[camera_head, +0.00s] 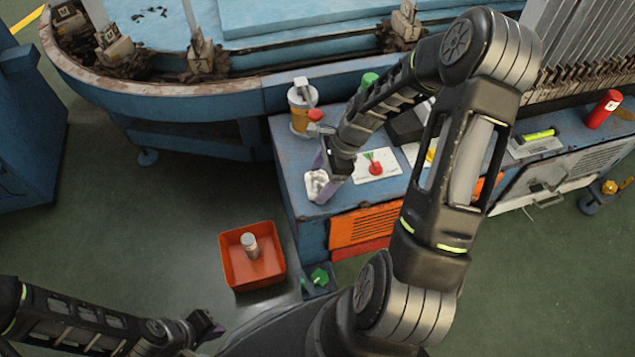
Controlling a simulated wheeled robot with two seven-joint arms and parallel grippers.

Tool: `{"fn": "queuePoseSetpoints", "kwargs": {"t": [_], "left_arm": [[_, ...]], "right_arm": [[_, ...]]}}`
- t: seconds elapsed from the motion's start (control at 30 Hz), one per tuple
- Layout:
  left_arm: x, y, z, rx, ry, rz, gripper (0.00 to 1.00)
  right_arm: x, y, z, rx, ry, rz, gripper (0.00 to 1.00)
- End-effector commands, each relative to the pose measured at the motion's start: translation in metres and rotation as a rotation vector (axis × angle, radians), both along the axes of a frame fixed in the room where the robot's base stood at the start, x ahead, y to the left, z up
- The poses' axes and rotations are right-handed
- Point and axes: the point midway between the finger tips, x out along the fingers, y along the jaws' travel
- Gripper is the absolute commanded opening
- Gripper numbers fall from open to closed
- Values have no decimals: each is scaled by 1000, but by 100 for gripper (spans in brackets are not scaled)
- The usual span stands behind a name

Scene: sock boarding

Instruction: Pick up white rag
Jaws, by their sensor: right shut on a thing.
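The white rag (316,186) is a small crumpled bundle at the left front corner of the blue workbench top (297,160). My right gripper (325,175) reaches down to it from above and is shut on it; its purple fingers cover part of the rag. I cannot tell whether the rag still touches the bench. My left gripper (208,328) is low at the bottom left, over the floor and far from the rag. Its fingers are too small and angled to show whether they are open.
An orange bin (230,262) holding a can (249,246) stands on the floor. An orange bottle (301,108) stands behind the rag, and a white card with a red item (376,165) lies to its right. A red can (603,108) stands far right. Floor at left is clear.

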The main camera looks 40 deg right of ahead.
Motion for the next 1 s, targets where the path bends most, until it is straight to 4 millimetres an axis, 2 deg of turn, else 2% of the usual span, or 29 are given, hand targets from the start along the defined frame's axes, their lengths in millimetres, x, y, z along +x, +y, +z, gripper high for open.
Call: {"fn": "queuePoseSetpoints", "kwargs": {"t": [0.03, 0.27, 0.67, 0.87, 1.0], "left_arm": [[0, 0, 0, 0, 0, 0, 0], [0, 0, 0, 0, 0, 0, 0], [0, 0, 2, 0, 0, 0, 0], [0, 0, 7, 0, 0, -1, 0], [0, 0, 14, 0, 0, -1, 0]], "right_arm": [[0, 0, 0, 0, 0, 0, 54], [0, 0, 0, 0, 0, 0, 36], [0, 0, 5, 0, 0, 1, 36], [1, -1, 22, -3, -2, 1, 36], [1, 0, 45, -3, -4, 1, 36]]}}
